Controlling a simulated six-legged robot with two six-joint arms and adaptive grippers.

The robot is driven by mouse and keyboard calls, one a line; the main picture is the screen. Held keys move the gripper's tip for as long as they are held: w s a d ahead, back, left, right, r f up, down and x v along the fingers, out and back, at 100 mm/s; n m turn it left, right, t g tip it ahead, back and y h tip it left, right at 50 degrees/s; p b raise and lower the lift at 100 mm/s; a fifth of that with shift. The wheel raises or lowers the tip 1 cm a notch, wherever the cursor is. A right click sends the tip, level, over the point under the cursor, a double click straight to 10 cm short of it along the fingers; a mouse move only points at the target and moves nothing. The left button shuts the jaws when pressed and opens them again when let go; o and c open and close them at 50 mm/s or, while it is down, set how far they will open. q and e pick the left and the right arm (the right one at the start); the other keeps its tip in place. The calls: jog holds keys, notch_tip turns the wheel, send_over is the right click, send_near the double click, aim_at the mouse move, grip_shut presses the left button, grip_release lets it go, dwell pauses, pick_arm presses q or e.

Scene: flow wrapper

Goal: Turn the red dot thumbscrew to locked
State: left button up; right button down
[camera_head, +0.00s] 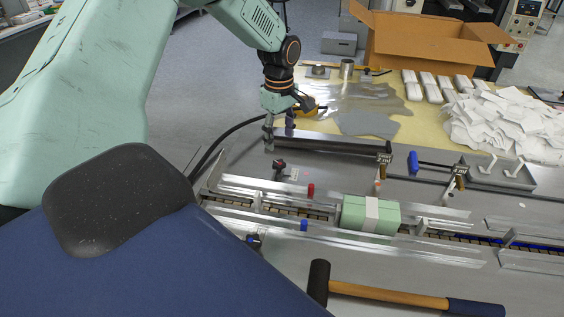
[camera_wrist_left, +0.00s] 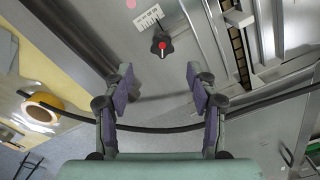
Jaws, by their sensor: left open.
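The thumbscrew is a black lobed knob (camera_head: 279,164) with a red mark, on the metal deck behind the guide rails. My right gripper is out of view.
A black cable (camera_head: 213,151) runs beside the left gripper. A long dark bar (camera_head: 330,144) lies behind the knob. Guide rails, a red knob (camera_head: 311,190) and a green wrapped block (camera_head: 370,214) are in front. A hammer (camera_head: 390,294) lies nearest. A tape roll (camera_head: 305,106) is behind.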

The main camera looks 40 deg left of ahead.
aim_at(279, 163)
pick_arm(q)
jog(key=shift+s+f, duration=0.35)
jog(key=shift+s, duration=0.15)
jog(key=f, duration=0.4)
jog(key=w+f, duration=0.1)
jog(key=f, duration=0.1)
jog(key=shift+f+b, duration=0.25)
jog(key=shift+b, duration=0.15)
jog(key=shift+s+f, duration=0.1)
jog(key=shift+f, duration=0.15)
jog(key=shift+s, duration=0.25)
jog(key=shift+w+f, duration=0.2)
jog(key=shift+w, duration=0.1)
jog(key=shift+c, duration=1.2)
jog(key=shift+s, duration=0.2)
jog(key=c, duration=0.9)
